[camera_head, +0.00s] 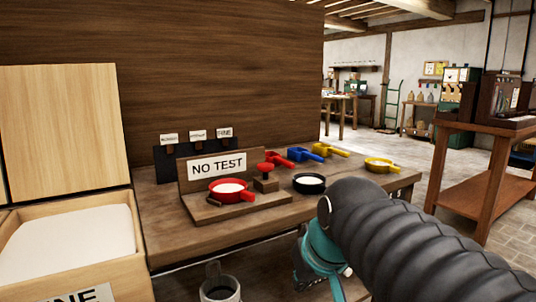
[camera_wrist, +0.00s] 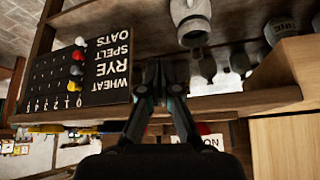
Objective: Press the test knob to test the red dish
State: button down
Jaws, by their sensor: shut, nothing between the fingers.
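In the head view a red dish (camera_head: 246,196) with white flour in it sits on a wooden test stand (camera_head: 200,211), in front of a sign reading NO TEST (camera_head: 217,166). A short wooden post (camera_head: 265,184), which looks like the test knob, stands right of the dish. A red piece (camera_head: 270,165) shows at its top or just behind it; I cannot tell which. My gripper (camera_wrist: 163,72) is shut and empty in the wrist view, apart from the dish and knob. In the head view my arm reaches low at the bench's front edge, with the fingertips unclear.
Right of the stand is a black dish (camera_head: 309,184) of flour. Blue (camera_head: 303,155) and yellow (camera_head: 328,150) scoops lie behind, and a yellow dish (camera_head: 381,165) lies right. A flour bin (camera_head: 120,212) stands left. The wrist view, upside down, shows a grain board (camera_wrist: 85,65).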

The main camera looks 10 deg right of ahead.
jog(key=w+d+r+n+t+y+p, duration=0.2)
jog(key=w+d+r+n, duration=0.1)
jog(key=w+r, duration=2.1)
jog(key=shift+w, duration=0.2)
send_over(264, 163)
jog(key=s, duration=0.3)
jog(key=f, duration=0.7)
jog(key=shift+w+d, duration=0.15)
jog(key=shift+d, duration=0.2)
notch_tip(264, 163, down, 2)
jog(key=shift+f, duration=0.2)
jog(key=shift+w+f, duration=0.1)
jog(key=shift+f, duration=0.75)
